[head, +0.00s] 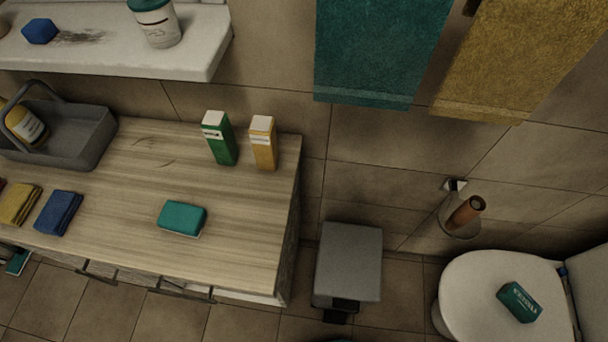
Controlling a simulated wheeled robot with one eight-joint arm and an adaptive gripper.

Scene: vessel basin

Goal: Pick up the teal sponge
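The teal sponge (182,217) lies flat on the wooden counter (240,250), right of the folded cloths and near the counter's front edge. It is a rounded block with a teal top and a thin paler strip along its lower edge. Nothing covers it. My gripper does not show in the head view, so its place relative to the sponge cannot be seen.
Behind the sponge stand a green carton (220,140) and a yellow carton (263,143). Left are a blue cloth (58,213), a yellow cloth (19,205) and a grey caddy (75,132). A teal box (520,302) lies on the toilet lid. Counter around the sponge is clear.

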